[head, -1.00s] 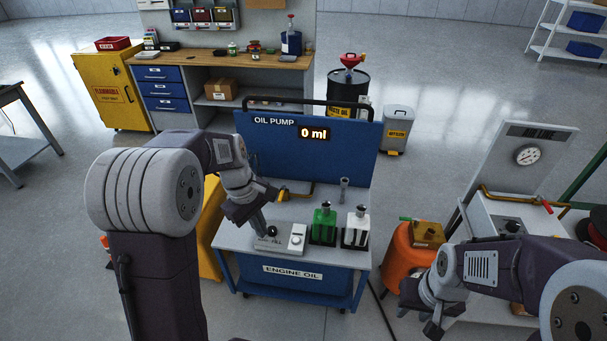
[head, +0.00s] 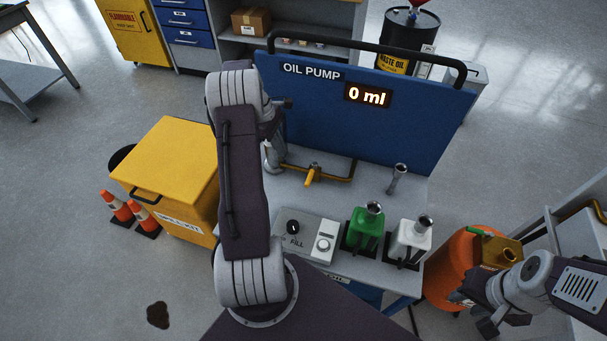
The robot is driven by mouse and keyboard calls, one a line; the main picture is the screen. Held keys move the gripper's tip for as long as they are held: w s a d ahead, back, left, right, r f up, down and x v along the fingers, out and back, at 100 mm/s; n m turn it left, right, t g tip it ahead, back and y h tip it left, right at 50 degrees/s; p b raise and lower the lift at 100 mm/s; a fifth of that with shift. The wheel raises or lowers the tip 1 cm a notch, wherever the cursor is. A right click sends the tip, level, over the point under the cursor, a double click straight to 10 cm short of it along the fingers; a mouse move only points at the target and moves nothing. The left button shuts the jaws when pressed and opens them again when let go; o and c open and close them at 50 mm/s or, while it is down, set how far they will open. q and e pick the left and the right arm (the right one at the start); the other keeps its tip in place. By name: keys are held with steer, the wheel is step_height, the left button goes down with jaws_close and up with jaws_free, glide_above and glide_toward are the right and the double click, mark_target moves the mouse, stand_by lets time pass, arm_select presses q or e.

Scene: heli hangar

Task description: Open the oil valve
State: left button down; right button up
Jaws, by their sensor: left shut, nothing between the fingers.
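The oil pump cart has a blue back panel (head: 330,125) whose display (head: 368,95) reads 0 ml. A brass-yellow pipe (head: 340,178) with a yellow valve handle (head: 313,174) lies low in front of the panel. The handle points toward the cart's front. My left arm stands left of the valve. Its gripper (head: 284,104) is mostly hidden behind the arm, in front of the panel's left part, and looks shut and empty, apart from the handle. My right gripper (head: 488,318) is at the lower right, away from the cart; its finger gap is unclear.
A control box (head: 307,236) with a black knob, a green bottle (head: 365,231) and a white bottle (head: 410,242) stand at the cart's front. A yellow bin (head: 170,165) and cones (head: 130,211) are left. An orange drum (head: 453,265) is right. A dark spill (head: 158,315) marks the floor.

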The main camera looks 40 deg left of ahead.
mark_target(311, 176)
arm_select(q)
steer(key=w+d+f, duration=0.1)
steer(key=d+f, duration=0.2)
steer(key=f, duration=0.2)
steer(key=w+d+f+b, duration=0.1)
steer(key=d+f, duration=0.2)
steer(key=f, duration=0.2)
steer(key=shift+d+f, duration=0.15)
steer(key=shift+f, duration=0.2)
steer(key=shift+w, duration=0.1)
